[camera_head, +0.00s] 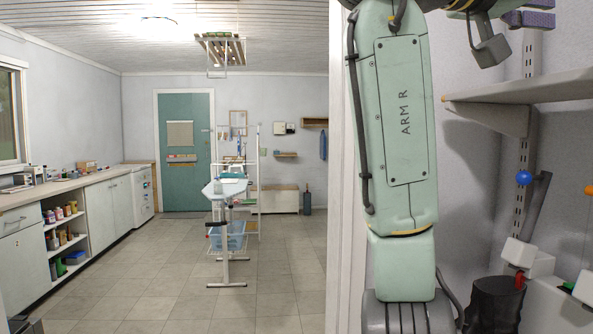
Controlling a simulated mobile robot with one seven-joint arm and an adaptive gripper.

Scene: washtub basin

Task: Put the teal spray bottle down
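I do not see a teal spray bottle that I can make out for sure. My arm rises through the right half of the view, and its upper end is cut off by the top edge. What seems to be part of my gripper (490,48) shows at the top right, with a grey-green block and purple-grey pads near it. The rest of the gripper is out of frame, so its opening and anything in it are hidden. It is above a pale wall shelf (530,90).
The shelf juts from the right wall close to my arm; its visible top looks bare. A white wall edge stands left of my arm. Beyond it, an ironing board (226,190) stands on open tiled floor (170,280). A long counter (75,186) runs along the left wall.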

